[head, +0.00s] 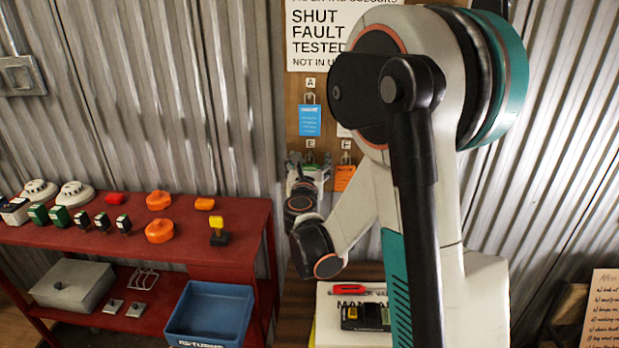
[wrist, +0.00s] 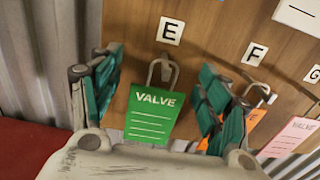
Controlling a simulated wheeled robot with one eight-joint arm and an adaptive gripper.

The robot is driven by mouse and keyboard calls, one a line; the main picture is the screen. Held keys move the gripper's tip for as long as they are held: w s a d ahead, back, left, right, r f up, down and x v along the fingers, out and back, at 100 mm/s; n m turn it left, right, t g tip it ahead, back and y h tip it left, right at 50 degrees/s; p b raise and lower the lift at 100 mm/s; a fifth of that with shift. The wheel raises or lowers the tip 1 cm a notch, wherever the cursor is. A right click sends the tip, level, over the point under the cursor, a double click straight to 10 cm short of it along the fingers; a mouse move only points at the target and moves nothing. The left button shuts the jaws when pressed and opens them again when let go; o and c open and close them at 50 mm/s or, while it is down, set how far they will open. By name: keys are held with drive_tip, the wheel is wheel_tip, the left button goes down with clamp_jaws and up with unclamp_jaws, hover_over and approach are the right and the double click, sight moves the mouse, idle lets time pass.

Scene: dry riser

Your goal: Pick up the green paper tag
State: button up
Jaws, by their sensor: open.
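The green paper tag (wrist: 152,116), printed VALVE with lines below, hangs by a metal loop from a hook under the letter E on the wooden board. My gripper (wrist: 160,88) is open, with one teal-padded finger to the left of the tag and one to the right. Gaps show on both sides, so the fingers look apart from the tag. The tag's lower edge is close to the gripper's palm in the wrist view. In the head view my gripper (head: 308,162) is up at the board below the E label, and the tag is largely hidden there.
An orange tag (wrist: 253,116) hangs under F, partly behind the right finger, and a pink tag (wrist: 290,137) hangs further right. A blue tag (head: 310,120) hangs under A above my gripper. A red bench (head: 180,250) with detectors and stamps stands left.

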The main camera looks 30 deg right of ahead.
drive_tip(key=shift+c, duration=0.2)
drive_tip(key=c, duration=0.8)
